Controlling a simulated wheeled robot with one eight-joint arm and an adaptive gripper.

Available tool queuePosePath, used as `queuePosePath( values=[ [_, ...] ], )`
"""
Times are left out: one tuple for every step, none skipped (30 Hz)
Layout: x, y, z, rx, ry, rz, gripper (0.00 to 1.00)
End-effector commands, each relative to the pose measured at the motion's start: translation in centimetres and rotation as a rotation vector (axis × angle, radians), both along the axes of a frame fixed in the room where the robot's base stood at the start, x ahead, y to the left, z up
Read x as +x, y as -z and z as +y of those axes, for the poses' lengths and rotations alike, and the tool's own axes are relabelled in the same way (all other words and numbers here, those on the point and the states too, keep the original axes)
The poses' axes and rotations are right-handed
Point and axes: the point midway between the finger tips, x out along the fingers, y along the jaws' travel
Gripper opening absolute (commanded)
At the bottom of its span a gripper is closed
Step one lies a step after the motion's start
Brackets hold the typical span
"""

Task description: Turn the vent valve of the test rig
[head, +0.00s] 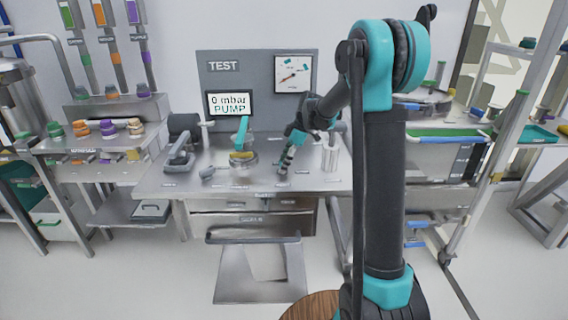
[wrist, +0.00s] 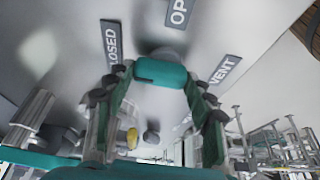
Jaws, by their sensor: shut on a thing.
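The vent valve shows in the wrist view as a teal handle (wrist: 161,73) on a grey round base. My gripper (wrist: 160,84) has its two fingers at the two ends of this handle, shut on it. The labels CLOSED (wrist: 111,44), OPEN (wrist: 178,10) and VENT (wrist: 225,70) lie on the metal surface around it. In the head view my gripper (head: 284,166) points down at the right half of the test rig's bench (head: 215,180). There the valve is hidden or too small to make out.
The rig's back panel carries a display (head: 229,105) reading "0 mbar PUMP" and a round gauge (head: 295,74). A teal lever (head: 241,132) stands left of my gripper. A metal cylinder (head: 329,155) stands close on its right. Shelves with coloured knobs (head: 107,128) are at left.

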Motion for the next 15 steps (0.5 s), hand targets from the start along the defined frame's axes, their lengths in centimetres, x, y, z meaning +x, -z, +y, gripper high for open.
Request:
queuePosePath(
  values=[
    [0.02,0.02,0.00,0.000,-0.010,0.000,0.24],
    [0.03,0.02,0.00,0.000,-0.015,0.000,0.24],
    [0.04,0.02,0.00,0.000,-0.021,0.000,0.24],
    [0.04,0.02,0.00,0.000,-0.024,0.000,0.24],
    [0.04,0.02,0.00,0.000,-0.027,0.000,0.24],
    [0.04,0.02,0.00,0.000,-0.030,-0.001,0.24],
    [0.04,0.02,0.00,-0.001,-0.032,0.000,0.24],
    [0.04,0.02,0.00,-0.001,-0.033,-0.001,0.24],
    [0.04,0.02,0.00,-0.001,-0.033,-0.001,0.24],
    [0.04,0.02,0.00,-0.001,-0.035,0.000,0.24],
    [0.04,0.02,0.00,-0.001,-0.035,0.000,0.24],
    [0.04,0.03,-0.01,-0.001,-0.035,0.000,0.24],
    [0.04,0.03,-0.01,-0.001,-0.034,0.000,0.24],
    [0.04,0.03,-0.01,-0.001,-0.034,0.000,0.24],
    [0.04,0.03,-0.01,-0.001,-0.033,-0.001,0.24]
  ],
)
